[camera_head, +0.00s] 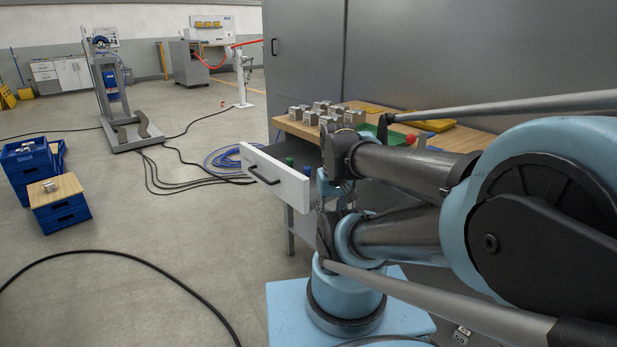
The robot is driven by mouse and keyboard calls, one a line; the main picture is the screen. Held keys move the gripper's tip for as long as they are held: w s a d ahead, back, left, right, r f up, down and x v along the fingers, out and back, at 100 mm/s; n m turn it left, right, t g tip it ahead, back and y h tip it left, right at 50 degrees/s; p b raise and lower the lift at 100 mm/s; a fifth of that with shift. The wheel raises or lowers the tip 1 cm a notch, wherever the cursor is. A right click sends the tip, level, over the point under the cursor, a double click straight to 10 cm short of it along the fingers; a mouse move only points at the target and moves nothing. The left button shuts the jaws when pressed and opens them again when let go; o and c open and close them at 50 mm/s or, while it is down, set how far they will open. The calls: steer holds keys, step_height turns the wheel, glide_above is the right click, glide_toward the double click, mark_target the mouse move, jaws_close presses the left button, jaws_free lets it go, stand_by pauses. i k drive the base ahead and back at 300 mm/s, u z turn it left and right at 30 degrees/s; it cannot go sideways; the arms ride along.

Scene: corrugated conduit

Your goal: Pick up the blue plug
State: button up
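A white-fronted drawer (283,183) stands pulled out from the wooden-topped workbench. Inside it, a small blue piece (307,170) shows just above the drawer front, close to my arm. It may be the blue plug, but it is too small to be sure. A small green piece (290,161) is to its left in the same drawer. My light blue and dark grey arm fills the right side and covers the right part of the drawer. I cannot make out my gripper's fingers anywhere in this view.
Several metal blocks (313,112) and a green tray (368,130) are on the workbench (292,126). Blue crates (27,163) stand at the left, one with a wooden top. Black cables (130,262) cross the open floor. A tall grey cabinet (440,50) stands behind the bench.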

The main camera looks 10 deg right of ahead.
mark_target(307, 170)
steer(key=k, duration=0.9)
steer(key=u, duration=0.75)
steer(key=i, duration=0.8)
steer(key=u, duration=0.1)
